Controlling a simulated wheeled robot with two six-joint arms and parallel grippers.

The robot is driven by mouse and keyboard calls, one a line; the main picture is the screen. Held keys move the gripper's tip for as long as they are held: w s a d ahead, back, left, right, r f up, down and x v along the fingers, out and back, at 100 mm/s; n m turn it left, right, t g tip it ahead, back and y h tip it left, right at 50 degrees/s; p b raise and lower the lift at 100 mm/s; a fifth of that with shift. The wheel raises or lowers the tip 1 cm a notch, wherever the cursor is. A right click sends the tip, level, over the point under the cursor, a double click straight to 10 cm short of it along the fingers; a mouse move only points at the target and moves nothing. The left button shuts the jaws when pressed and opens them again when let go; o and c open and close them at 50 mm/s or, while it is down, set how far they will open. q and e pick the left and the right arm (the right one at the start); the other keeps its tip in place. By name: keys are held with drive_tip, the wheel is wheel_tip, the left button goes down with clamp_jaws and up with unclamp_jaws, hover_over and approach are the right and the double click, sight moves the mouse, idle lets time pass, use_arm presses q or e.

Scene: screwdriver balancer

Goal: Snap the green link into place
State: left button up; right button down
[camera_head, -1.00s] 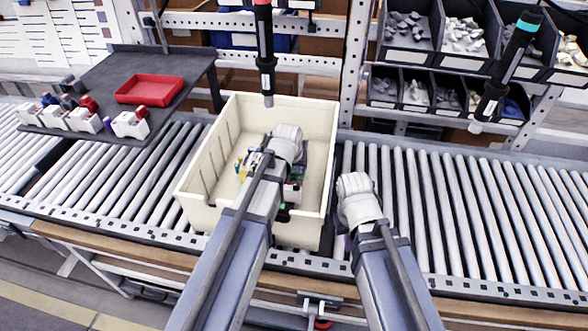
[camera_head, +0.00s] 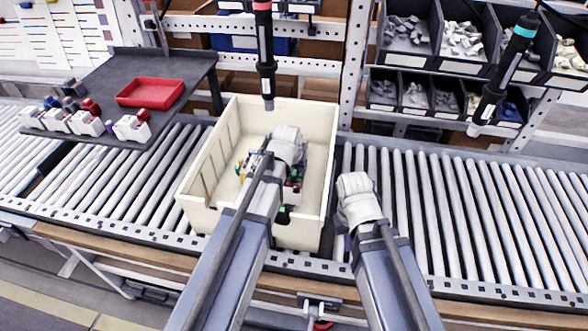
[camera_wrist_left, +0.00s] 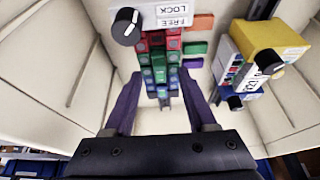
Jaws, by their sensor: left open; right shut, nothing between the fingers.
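In the left wrist view, an upright module with red and green blocks (camera_wrist_left: 158,60) and a LOCK/FREE label (camera_wrist_left: 172,16) with a black knob (camera_wrist_left: 127,26) stands in the cream tote. My right gripper (camera_head: 356,195) is shut and empty, right of the tote.
The cream tote (camera_head: 325,150) sits on the roller conveyor (camera_head: 450,205); its walls surround my left gripper. A yellow-topped module (camera_wrist_left: 270,38) stands to the right inside it. A black hanging screwdriver (camera_head: 266,60) is above the tote. A red tray (camera_head: 150,92) lies at left.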

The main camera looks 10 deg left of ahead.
use_arm(q)
drive_tip(key=p+v, duration=0.5)
drive_tip(key=v, duration=0.1)
drive_tip(key=shift+r, duration=0.25)
drive_tip(key=shift+s, duration=0.1)
